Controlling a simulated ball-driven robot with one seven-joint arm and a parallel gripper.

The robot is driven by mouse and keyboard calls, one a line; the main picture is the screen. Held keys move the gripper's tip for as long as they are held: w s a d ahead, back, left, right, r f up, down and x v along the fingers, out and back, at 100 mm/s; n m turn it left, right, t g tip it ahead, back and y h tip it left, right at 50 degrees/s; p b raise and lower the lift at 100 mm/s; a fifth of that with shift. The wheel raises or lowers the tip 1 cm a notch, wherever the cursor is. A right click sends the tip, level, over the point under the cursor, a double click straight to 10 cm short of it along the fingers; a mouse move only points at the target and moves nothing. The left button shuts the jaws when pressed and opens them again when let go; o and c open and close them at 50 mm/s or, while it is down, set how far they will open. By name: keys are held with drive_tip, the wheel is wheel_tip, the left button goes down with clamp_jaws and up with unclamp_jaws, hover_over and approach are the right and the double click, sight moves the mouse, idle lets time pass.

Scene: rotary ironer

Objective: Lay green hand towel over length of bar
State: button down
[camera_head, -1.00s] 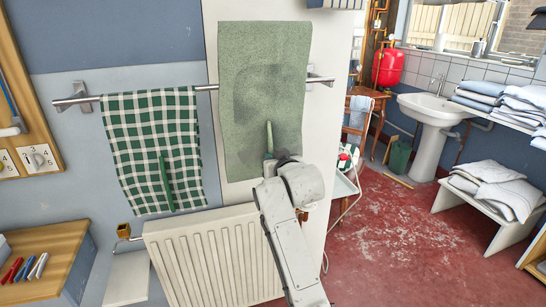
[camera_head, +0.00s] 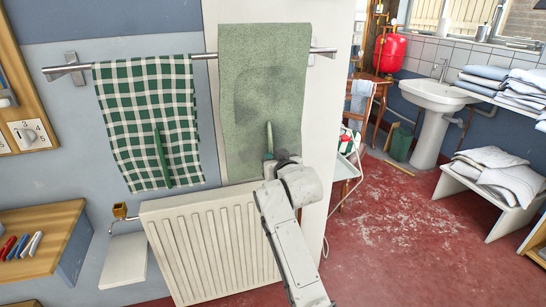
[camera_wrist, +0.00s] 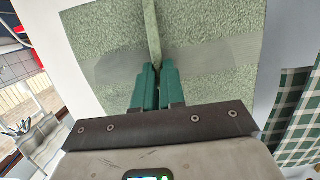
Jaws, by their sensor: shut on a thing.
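The plain green hand towel (camera_head: 265,85) hangs flat and upright in front of the metal bar (camera_head: 205,56). Its top edge is above the bar's height, and most of it hangs below. The towel hides the bar behind it, so I cannot tell whether they touch. My gripper (camera_head: 268,156) is at the towel's lower half. In the wrist view, the green fingers of my gripper (camera_wrist: 152,82) are shut on a raised green strip on the towel (camera_wrist: 210,35). A green checked towel (camera_head: 150,120) hangs on the bar to the left.
A white radiator (camera_head: 200,240) stands below the bar, close beneath my gripper. A wooden-topped unit (camera_head: 45,240) with clips is at the lower left. A sink (camera_head: 435,95) and a bench with folded linen (camera_head: 490,190) are at the right. Red floor between is open.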

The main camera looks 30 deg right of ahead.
drive_tip(key=shift+f+b, duration=1.5)
drive_tip(key=shift+f, duration=1.05)
drive_tip(key=shift+f, duration=0.4)
drive_tip(key=c, duration=1.1)
unclamp_jaws()
drive_tip(key=v, duration=1.1)
drive_tip(key=shift+p, duration=0.35)
drive_tip(key=s+a+f+n+g+y+p, duration=0.1)
drive_tip(key=s+a+f+g+p, duration=0.15)
drive_tip(key=s+f, duration=0.5)
drive_tip(key=s+a+f+g+y+p, duration=0.15)
drive_tip(key=s+f+g, duration=0.25)
drive_tip(key=s, duration=0.6)
drive_tip(key=s+a+f+n+g+y+p, duration=0.1)
drive_tip(key=s+f+g+p, duration=0.3)
drive_tip(key=s, duration=0.5)
drive_tip(key=s+a+g, duration=0.1)
drive_tip(key=s, duration=0.3)
drive_tip(key=s+f+g, duration=0.1)
drive_tip(key=s, duration=0.3)
drive_tip(key=s+a+f+g, duration=0.1)
drive_tip(key=s, duration=0.3)
drive_tip(key=shift+s+a+f+n+y, duration=0.15)
drive_tip(key=shift+s+a+n+y, duration=0.15)
drive_tip(key=shift+s+a, duration=0.1)
